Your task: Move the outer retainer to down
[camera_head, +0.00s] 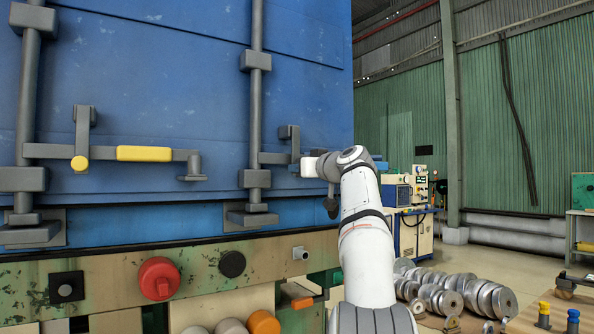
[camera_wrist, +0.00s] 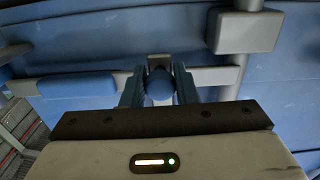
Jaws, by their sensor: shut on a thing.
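The outer retainer (camera_head: 290,137) is a grey upright piece on the right-hand door handle (camera_head: 273,158), standing above the handle bar. Its blue knob (camera_wrist: 160,86) shows in the wrist view between the fingers of my gripper (camera_wrist: 159,94). The fingers are shut on this knob, one on each side. In the head view my gripper (camera_head: 302,165) is at the retainer's lower end, and the white wrist covers the handle's right part. In the wrist view the handle's blue grip (camera_wrist: 76,88) lies left of the fingers. Most of the retainer is hidden there behind my gripper.
A second handle with a yellow grip (camera_head: 143,153) and a retainer with a yellow knob (camera_head: 79,163) sit to the left. Vertical lock rods (camera_head: 257,110) stand out from the blue door. A red button (camera_head: 158,279) is below. Metal discs (camera_head: 490,298) lie at lower right.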

